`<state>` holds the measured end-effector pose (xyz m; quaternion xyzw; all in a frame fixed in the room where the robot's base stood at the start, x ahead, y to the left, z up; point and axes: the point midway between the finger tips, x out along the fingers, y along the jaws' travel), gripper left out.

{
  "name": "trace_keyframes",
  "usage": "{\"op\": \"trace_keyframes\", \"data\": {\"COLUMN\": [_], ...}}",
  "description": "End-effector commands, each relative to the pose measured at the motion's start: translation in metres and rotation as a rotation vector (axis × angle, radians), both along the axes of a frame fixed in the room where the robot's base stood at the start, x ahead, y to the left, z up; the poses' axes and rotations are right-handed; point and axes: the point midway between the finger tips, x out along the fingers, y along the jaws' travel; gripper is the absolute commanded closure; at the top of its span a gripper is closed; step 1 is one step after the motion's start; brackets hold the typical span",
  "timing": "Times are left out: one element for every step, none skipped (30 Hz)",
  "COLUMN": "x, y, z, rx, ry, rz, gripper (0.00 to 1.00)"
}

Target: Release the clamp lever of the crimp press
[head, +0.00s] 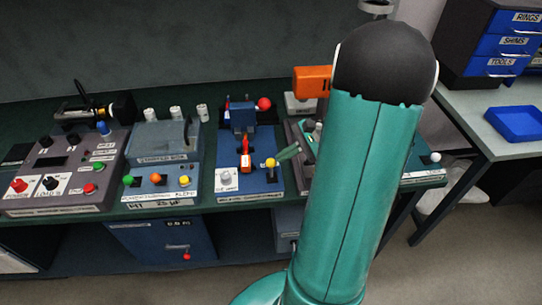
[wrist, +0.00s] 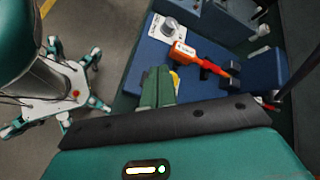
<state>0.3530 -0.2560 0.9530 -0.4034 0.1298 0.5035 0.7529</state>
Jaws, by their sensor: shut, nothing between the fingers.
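The blue press station (head: 258,183) stands on the bench in the head view, with a blue block (head: 242,117) at its back. A red-orange lever (head: 245,160), apparently the clamp lever, is in its middle. In the wrist view the lever (wrist: 205,63) lies across the blue base and has a pale label on its near end. My green gripper (head: 286,153) is shut and empty, to the right of the lever and apart from it. In the wrist view my gripper (wrist: 157,84) partly hides the yellow knob (head: 270,162).
A grey dial (head: 226,178) is at the station's front left. A red ball (head: 264,104) is at its back right. A button box (head: 157,180) and a control panel (head: 60,165) stand further left. My arm hides much of the bench to the right.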

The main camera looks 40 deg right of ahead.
Motion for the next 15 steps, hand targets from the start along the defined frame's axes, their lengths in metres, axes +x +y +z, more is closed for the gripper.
{"op": "trace_keyframes", "data": {"x": [-0.007,-0.01,-0.014,-0.016,-0.019,-0.022,-0.024,-0.024,-0.026,-0.027,-0.027,-0.027,-0.027,-0.027,-0.027], "y": [-0.021,-0.03,-0.042,-0.05,-0.056,-0.063,-0.067,-0.071,-0.073,-0.075,-0.076,-0.076,-0.076,-0.075,-0.075], "z": [-0.013,-0.019,-0.025,-0.03,-0.034,-0.038,-0.04,-0.041,-0.043,-0.044,-0.044,-0.044,-0.044,-0.044,-0.044], "rx": [0.062,0.092,0.126,0.15,0.17,0.19,0.202,0.212,0.221,0.225,0.227,0.228,0.228,0.227,0.226], "ry": [-0.004,-0.01,-0.017,-0.024,-0.03,-0.036,-0.04,-0.045,-0.049,-0.05,-0.051,-0.052,-0.051,-0.052,-0.051], "rz": [-0.078,-0.115,-0.16,-0.19,-0.215,-0.244,-0.26,-0.273,-0.285,-0.29,-0.293,-0.294,-0.294,-0.293,-0.293], "gripper": [1.0,1.0,1.0,1.0,1.0,1.0,1.0,1.0,1.0,1.0,1.0,1.0,1.0,1.0,1.0]}}
